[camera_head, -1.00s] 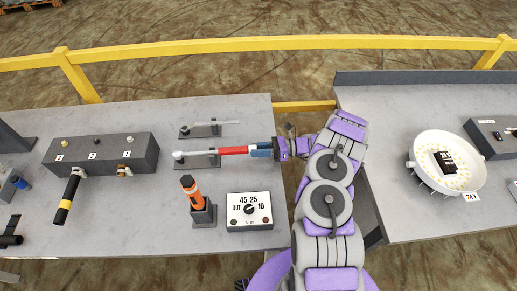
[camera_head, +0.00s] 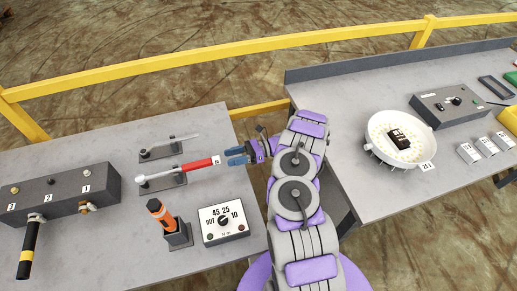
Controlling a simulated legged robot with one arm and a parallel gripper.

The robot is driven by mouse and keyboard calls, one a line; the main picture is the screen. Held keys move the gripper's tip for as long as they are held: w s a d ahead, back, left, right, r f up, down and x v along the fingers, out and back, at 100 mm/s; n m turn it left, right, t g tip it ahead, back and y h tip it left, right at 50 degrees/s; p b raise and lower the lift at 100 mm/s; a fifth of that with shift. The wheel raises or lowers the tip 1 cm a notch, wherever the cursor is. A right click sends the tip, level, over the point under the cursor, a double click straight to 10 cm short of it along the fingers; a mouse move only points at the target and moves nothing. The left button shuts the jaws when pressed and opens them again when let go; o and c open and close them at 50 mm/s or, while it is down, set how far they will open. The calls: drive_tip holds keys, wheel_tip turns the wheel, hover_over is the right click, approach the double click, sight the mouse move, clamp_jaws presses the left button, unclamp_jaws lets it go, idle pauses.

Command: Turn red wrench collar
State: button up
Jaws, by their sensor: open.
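The wrench with the red collar (camera_head: 197,164) lies on a dark stand (camera_head: 166,184) on the left table. Its silver head points left and its red part points right. My gripper (camera_head: 236,156), with blue fingers, is just right of the red part's end, at the table's right edge. Its fingers are apart and point left towards the wrench. A small white tag sits between the red end and the fingers. I cannot tell whether the fingers touch the wrench.
A grey numbered box (camera_head: 62,193) is at left. A yellow rail (camera_head: 220,58) runs behind.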

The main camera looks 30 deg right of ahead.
drive_tip(key=s+d, duration=0.2)
drive_tip(key=d, duration=1)
drive_tip(key=shift+s+d, duration=0.15)
drive_tip(key=shift+d, duration=0.15)
drive_tip(key=shift+f, duration=0.1)
idle(0.3)
